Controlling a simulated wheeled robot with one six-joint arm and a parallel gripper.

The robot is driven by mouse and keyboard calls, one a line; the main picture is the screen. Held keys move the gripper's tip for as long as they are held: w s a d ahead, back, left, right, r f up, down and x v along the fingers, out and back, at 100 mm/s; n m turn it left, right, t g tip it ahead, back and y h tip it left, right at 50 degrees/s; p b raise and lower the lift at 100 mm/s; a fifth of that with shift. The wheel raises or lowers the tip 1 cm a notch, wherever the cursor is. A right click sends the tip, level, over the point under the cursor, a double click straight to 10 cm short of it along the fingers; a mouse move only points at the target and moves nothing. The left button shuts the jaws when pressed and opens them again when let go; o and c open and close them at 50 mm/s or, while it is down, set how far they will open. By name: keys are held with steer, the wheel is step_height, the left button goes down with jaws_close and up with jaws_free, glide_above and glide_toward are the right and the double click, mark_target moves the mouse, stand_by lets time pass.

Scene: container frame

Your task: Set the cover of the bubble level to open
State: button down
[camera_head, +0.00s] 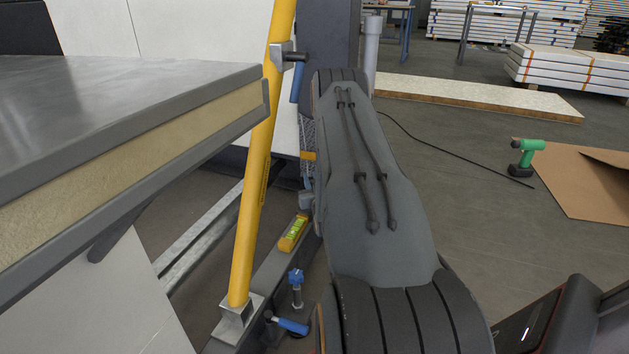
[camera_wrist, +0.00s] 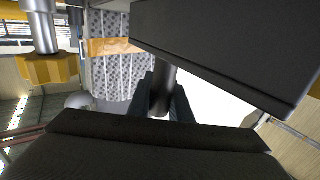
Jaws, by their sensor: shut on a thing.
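The bubble level (camera_head: 293,233) is a small yellow block with a green vial. It lies on the grey metal beam, left of my arm in the head view. I cannot make out a separate cover on it. My gripper (camera_wrist: 166,103) shows in the wrist view, its two dark fingers on either side of a dark round bar (camera_wrist: 163,86), shut on it. The bar's upper end runs behind a large dark slab (camera_wrist: 215,50). I cannot tell what the bar belongs to. In the head view my arm hides the gripper.
A yellow post (camera_head: 262,165) stands left of the level. A blue knob (camera_head: 296,276) and a blue-handled lever (camera_head: 291,325) stand close by on the beam. A grey-topped table (camera_head: 110,95) reaches in from the left. A green drill (camera_head: 526,157) is on the floor at right.

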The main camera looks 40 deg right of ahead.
steer(key=c, duration=1.6)
jaws_free()
steer(key=shift+s, duration=0.1)
steer(key=shift+p+v, duration=1.85)
steer(key=shift+v, duration=2)
steer(key=shift+s, duration=0.1)
